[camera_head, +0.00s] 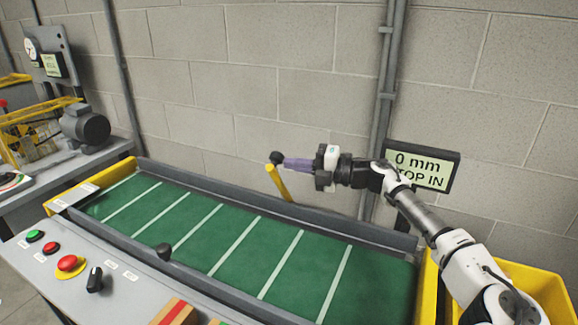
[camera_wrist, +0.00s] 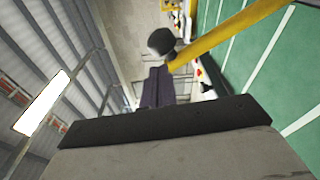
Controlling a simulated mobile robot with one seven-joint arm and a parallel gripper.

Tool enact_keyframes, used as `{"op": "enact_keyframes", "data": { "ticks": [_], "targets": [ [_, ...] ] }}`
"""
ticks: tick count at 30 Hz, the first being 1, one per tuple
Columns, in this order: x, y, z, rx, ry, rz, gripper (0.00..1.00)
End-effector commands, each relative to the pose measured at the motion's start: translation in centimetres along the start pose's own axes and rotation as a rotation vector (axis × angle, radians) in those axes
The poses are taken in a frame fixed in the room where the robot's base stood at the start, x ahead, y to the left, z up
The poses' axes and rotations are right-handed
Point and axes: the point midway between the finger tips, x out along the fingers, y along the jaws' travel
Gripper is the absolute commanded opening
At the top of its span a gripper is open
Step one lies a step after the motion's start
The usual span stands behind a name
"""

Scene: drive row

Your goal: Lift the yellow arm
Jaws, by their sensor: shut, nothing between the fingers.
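The yellow arm (camera_head: 278,182) rises from the far side of the green conveyor in the head view, leaning a little left. A round black knob (camera_head: 276,158) sits at its upper end. In the wrist view the yellow arm (camera_wrist: 232,34) runs from upper right down to the black knob (camera_wrist: 161,41). My gripper (camera_head: 286,163) points left with its purple fingers shut and empty. Its tips are right beside the knob; I cannot tell whether they touch it. The fingers also show just below the knob in the wrist view (camera_wrist: 156,78). The arm's base is hidden behind the conveyor's far rail.
The green conveyor belt (camera_head: 190,224) with white stripes is empty. A sign (camera_head: 421,165) reading "0 mm" hangs by the wall pipe. A panel (camera_head: 50,262) with green and red buttons and a black knob lies in front. A yellow bin (camera_head: 535,285) stands right.

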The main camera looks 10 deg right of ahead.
Motion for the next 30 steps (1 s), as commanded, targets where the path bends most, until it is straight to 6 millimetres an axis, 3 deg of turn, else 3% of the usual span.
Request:
{"op": "enact_keyframes", "data": {
  "ticks": [3,10,23,26,30],
  "targets": [
    [-2.3,-0.4,0.0,0.0,-0.005,0.0,0.0],
    [-5.2,-0.2,0.0,0.001,-0.002,0.0,0.0],
    [-5.8,0.1,0.0,0.001,0.0,-0.001,0.0],
    [-5.8,0.8,0.1,0.0,0.0,-0.001,0.0],
    [-5.8,3.3,0.5,0.0,0.0,-0.001,0.0]
  ]
}}
